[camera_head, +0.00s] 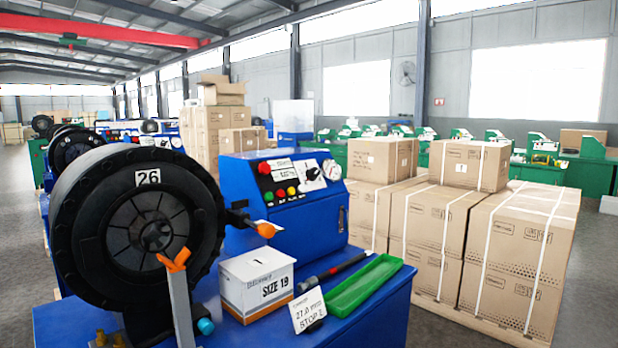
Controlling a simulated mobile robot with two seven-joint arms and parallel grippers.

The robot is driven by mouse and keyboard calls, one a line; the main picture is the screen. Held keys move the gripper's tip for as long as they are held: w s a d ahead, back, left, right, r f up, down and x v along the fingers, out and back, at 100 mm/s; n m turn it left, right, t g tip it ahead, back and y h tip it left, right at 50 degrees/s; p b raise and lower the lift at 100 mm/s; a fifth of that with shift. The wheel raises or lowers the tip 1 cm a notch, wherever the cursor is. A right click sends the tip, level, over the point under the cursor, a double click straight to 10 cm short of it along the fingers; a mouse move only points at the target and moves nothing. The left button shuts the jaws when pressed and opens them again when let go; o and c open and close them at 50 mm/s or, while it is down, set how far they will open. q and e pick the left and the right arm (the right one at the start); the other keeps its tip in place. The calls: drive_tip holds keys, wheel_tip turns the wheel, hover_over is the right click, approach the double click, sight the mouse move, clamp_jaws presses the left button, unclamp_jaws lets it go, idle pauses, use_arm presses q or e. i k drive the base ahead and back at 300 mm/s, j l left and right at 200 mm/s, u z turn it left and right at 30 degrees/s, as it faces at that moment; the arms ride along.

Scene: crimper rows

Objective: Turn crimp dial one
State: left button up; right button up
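A blue crimping machine's control panel (283,182) stands right of the crimp head. It carries a dark dial knob (312,173) on a white plate, with a small pointer. I cannot read its setting or any number beside it. A round white gauge (332,170) sits just right of the knob. A red button and several small coloured buttons are on the panel's left. The large black crimp head (140,232) bears the label 26. I see no part that I can identify as my left or right gripper.
On the blue bench stand a white-topped box (258,282) marked SIZE 19, a tilted card (308,310), a black-handled tool (333,272) and a green tray (366,288). An orange-tipped grey bar (181,304) stands before the head. Strapped cartons (435,225) stand right; floor is open beyond.

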sight(312, 174)
drive_tip(key=u, duration=0.35)
drive_tip(key=l+u, duration=0.15)
drive_tip(key=u, duration=0.15)
drive_tip(key=i+l+u, duration=0.1)
drive_tip(key=u, duration=0.25)
drive_tip(key=l+u, duration=0.7)
drive_tip(key=l, duration=0.15)
drive_tip(key=k+l+u, duration=0.1)
drive_tip(key=l, duration=0.35)
drive_tip(key=k+l+u, duration=0.15)
drive_tip(key=l, duration=0.35)
drive_tip(key=i, duration=0.05)
